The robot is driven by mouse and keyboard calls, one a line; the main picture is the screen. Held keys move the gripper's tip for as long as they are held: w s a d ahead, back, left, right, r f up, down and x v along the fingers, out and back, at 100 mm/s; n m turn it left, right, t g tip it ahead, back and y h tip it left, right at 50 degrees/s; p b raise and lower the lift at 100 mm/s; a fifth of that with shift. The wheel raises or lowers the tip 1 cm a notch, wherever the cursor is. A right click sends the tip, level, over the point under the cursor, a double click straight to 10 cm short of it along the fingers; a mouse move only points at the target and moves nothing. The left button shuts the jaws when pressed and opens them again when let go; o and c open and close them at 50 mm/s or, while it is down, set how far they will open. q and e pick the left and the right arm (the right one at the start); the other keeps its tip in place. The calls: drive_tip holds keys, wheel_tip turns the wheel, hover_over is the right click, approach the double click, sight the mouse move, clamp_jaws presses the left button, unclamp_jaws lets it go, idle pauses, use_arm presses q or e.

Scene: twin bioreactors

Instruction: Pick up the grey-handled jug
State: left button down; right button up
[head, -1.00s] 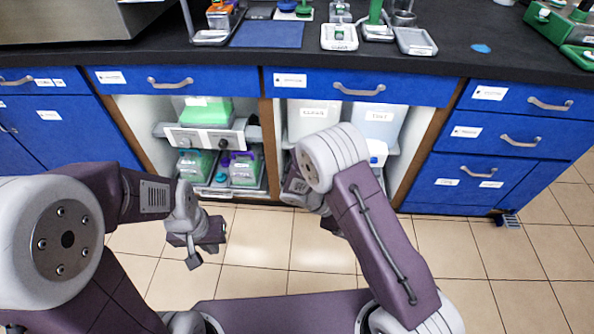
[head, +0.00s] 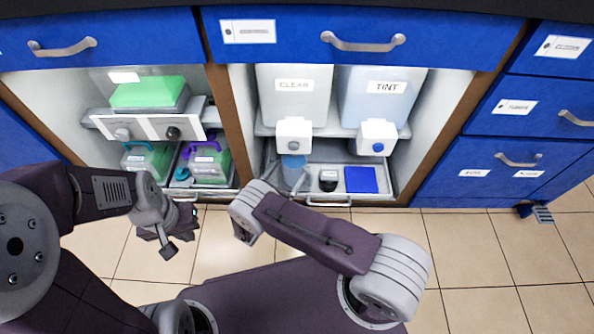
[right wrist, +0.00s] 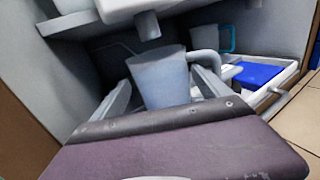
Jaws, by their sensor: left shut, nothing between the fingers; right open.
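A pale translucent jug (head: 294,164) stands on the lower pull-out tray, below the tap of the tank marked CLEAR. In the right wrist view the jug (right wrist: 162,78) is upright, with a light grey handle (right wrist: 208,62) on its right side. My right gripper (right wrist: 165,98) is open, with one finger on each side of the jug; whether they touch it I cannot tell. In the head view my right gripper (head: 285,184) reaches in low at the jug and is partly hidden. My left gripper (head: 166,240) is shut and empty, in front of the left cabinet.
Tanks marked CLEAR (head: 293,100) and TINT (head: 380,102) overhang the tray (head: 355,197). A dark small container (head: 328,180) and a blue flat item (head: 361,180) lie right of the jug. A teal handle (right wrist: 224,38) shows behind it. Green-filled boxes stand in the left cabinet.

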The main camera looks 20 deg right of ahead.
sight(298, 158)
drive_tip(key=shift+x, duration=0.8)
drive_tip(key=b+x, duration=0.2)
drive_tip(key=x, duration=0.1)
drive_tip(key=b+x, duration=0.1)
drive_tip(key=b, duration=0.1)
drive_tip(key=shift+w+d+f, duration=0.1)
drive_tip(key=shift+d+f, duration=0.2)
drive_tip(key=shift+f, duration=0.05)
drive_tip(key=shift+w+d+r, duration=0.15)
drive_tip(key=shift+w+d, duration=0.05)
drive_tip(key=shift+w, duration=0.05)
drive_tip(key=shift+r, duration=0.15)
use_arm(q)
wheel_tip(298, 158, down, 5)
drive_tip(key=shift+r, duration=0.1)
use_arm(e)
drive_tip(key=c, duration=1.9)
use_arm(q)
drive_tip(key=shift+r, duration=0.1)
use_arm(e)
drive_tip(key=shift+o, duration=0.2)
drive_tip(key=shift+r, duration=0.15)
